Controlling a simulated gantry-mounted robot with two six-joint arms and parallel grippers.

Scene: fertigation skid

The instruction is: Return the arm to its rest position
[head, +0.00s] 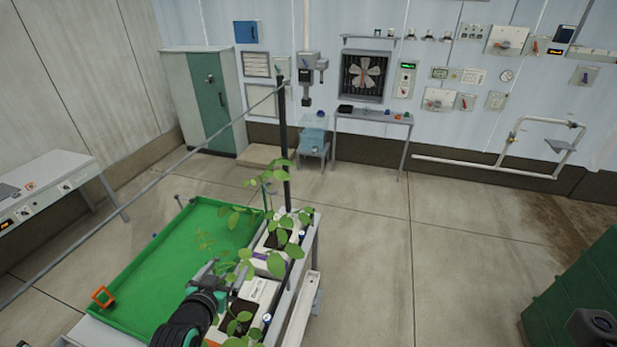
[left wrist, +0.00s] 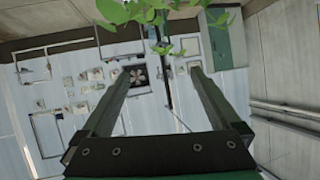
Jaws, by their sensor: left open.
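My left arm comes in from the bottom of the head view, and its left gripper (head: 208,274) is above the table, between the green tray and the potted plants. In the left wrist view the two fingers of this left gripper (left wrist: 160,78) stand wide apart with nothing between them. Leaves (left wrist: 140,12) of a plant hang across the top of that view, beyond the fingertips. My right gripper does not show. A dark round part at the bottom right corner of the head view may be mine.
A green container (head: 585,295) stands far right. The middle floor is clear.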

